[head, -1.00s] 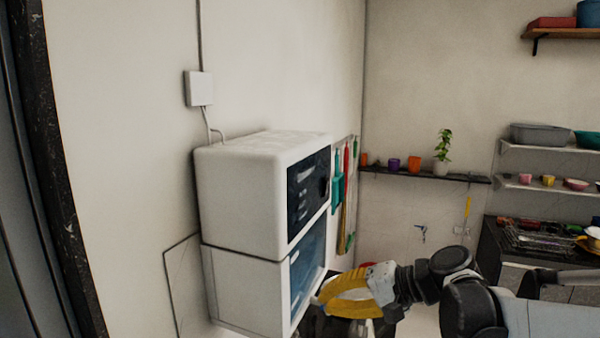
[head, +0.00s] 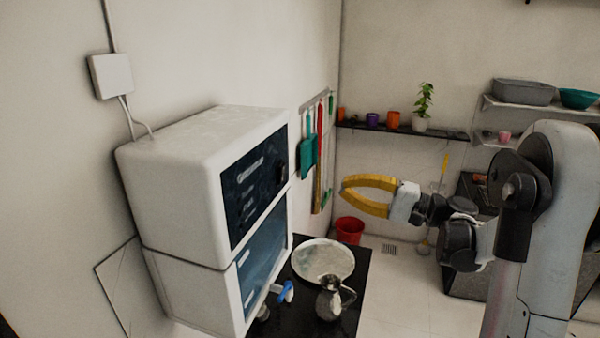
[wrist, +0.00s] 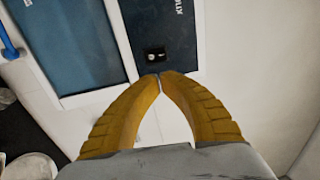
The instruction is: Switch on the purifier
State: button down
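The purifier (head: 190,150) is a white box unit on the left with a dark blue front panel (head: 240,196). A small black switch (head: 281,172) sits near the panel's right edge. In the wrist view the switch (wrist: 154,56) shows a small light knob, just beyond my fingertips. My gripper (head: 344,187) has yellow curved fingers whose tips come together with nothing between them. It is in the air to the right of the panel, apart from it. In the wrist view my gripper (wrist: 160,77) points at the panel end by the switch.
A black counter (head: 345,268) below holds a round metal tray (head: 322,244) and a metal jug (head: 330,302). A blue tap (head: 285,291) juts from the purifier's lower part. A white wall box (head: 110,76) is wired above. A red bucket (head: 349,230) stands behind.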

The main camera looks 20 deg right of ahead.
aim_at(284, 170)
jog(key=p+x, duration=0.1)
jog(key=x, duration=1.2)
jog(key=shift+r+p, duration=0.1)
jog(key=shift+p, duration=0.25)
jog(key=shift+w+a, duration=0.35)
